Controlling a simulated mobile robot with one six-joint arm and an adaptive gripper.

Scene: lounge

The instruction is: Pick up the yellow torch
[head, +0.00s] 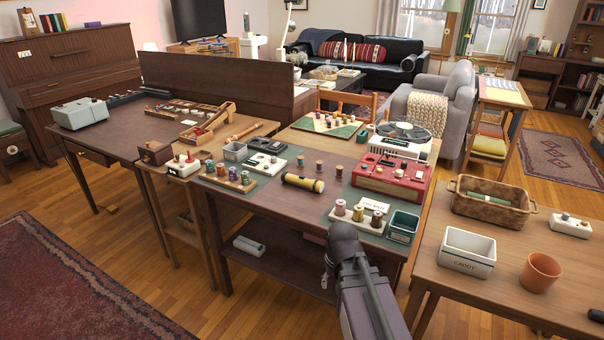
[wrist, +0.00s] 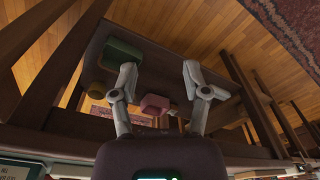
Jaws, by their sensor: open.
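The yellow torch (head: 303,183) lies on its side on the middle table, with a black band near one end. It is on the bare brown top between the green mats. My gripper (wrist: 157,75) is open and empty in the wrist view, its two fingers spread apart. In the head view my arm is at the table's front edge, to the right of and nearer than the torch; the fingers do not show there. I cannot make out the torch in the wrist view.
Spools on a board (head: 358,218), a green bin (head: 403,226), a red radio (head: 391,178) and a spool rack (head: 229,178) surround the torch. A white caddy (head: 467,252) stands on the right table. In the wrist view, a pink item (wrist: 155,104) and a green box (wrist: 121,52) show.

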